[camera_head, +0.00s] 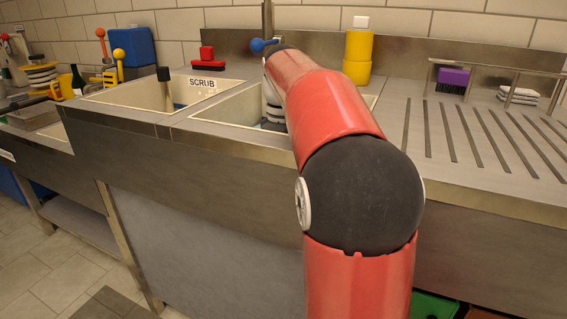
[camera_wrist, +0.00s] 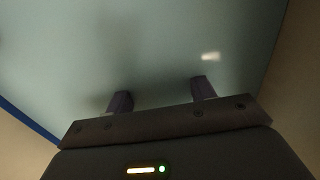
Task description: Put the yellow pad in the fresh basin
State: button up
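I cannot make out the yellow pad in either view. The left basin (camera_head: 115,95) carries a sign reading SCRUB (camera_head: 202,83). The right basin (camera_head: 222,111) shows no readable label, and my arm hides much of it. My red arm reaches over its front edge and my wrist goes down into it, so the gripper is hidden in the head view. In the wrist view my gripper (camera_wrist: 161,95) has its two fingers apart with nothing visible between them. They face a smooth pale blue-grey surface (camera_wrist: 150,45); whether it is water or something solid I cannot tell.
A yellow container (camera_head: 357,57) with a white cap stands behind the right basin. A red block-like object (camera_head: 206,57) sits behind the SCRUB basin. The ribbed drainboard (camera_head: 470,140) is clear.

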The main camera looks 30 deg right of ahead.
jog(key=shift+o, duration=1.1)
notch_tip(320, 180, up, 12)
jog(key=p, duration=0.4)
jog(key=shift+r, duration=0.15)
